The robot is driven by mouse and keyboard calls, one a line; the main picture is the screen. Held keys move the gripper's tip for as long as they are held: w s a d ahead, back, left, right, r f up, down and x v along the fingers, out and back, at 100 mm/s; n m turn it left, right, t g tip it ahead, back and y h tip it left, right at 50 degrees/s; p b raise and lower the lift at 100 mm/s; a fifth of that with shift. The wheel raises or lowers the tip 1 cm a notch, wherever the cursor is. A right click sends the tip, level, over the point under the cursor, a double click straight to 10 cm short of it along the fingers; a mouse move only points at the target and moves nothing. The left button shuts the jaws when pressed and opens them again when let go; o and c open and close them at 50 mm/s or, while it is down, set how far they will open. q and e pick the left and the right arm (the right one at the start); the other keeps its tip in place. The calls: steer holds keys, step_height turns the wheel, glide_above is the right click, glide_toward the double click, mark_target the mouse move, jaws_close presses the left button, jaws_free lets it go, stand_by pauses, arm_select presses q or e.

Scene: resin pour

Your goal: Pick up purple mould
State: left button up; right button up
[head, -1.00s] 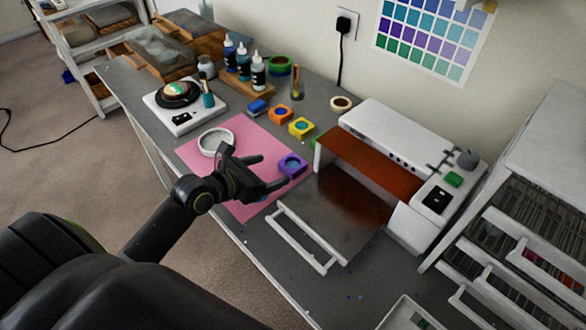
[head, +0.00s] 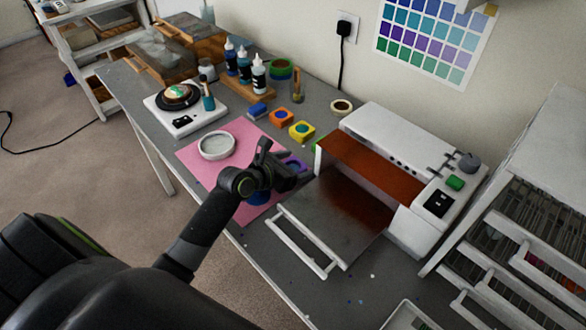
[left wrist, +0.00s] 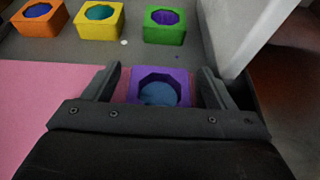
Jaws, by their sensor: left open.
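The purple mould (head: 293,163) sits on the pink mat (head: 190,153), near the mat's right edge, mostly hidden behind my left gripper (head: 285,172) in the head view. In the left wrist view the purple mould (left wrist: 160,88) has a square body, with an octagonal well holding something blue. My left gripper (left wrist: 155,85) is open, with one finger on each side of the mould. I cannot tell whether the fingers touch it. My right gripper is not in view.
Orange (head: 281,117), yellow (head: 302,131) and green (left wrist: 165,25) moulds stand behind the purple one. A white oven-like machine (head: 385,135) with an extended metal tray (head: 330,215) is close on the right. A round white dish (head: 216,145) lies on the mat's left.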

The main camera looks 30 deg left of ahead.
arm_select(q)
steer(key=c, duration=1.1)
steer(key=shift+o, duration=0.2)
steer(key=shift+r, duration=0.15)
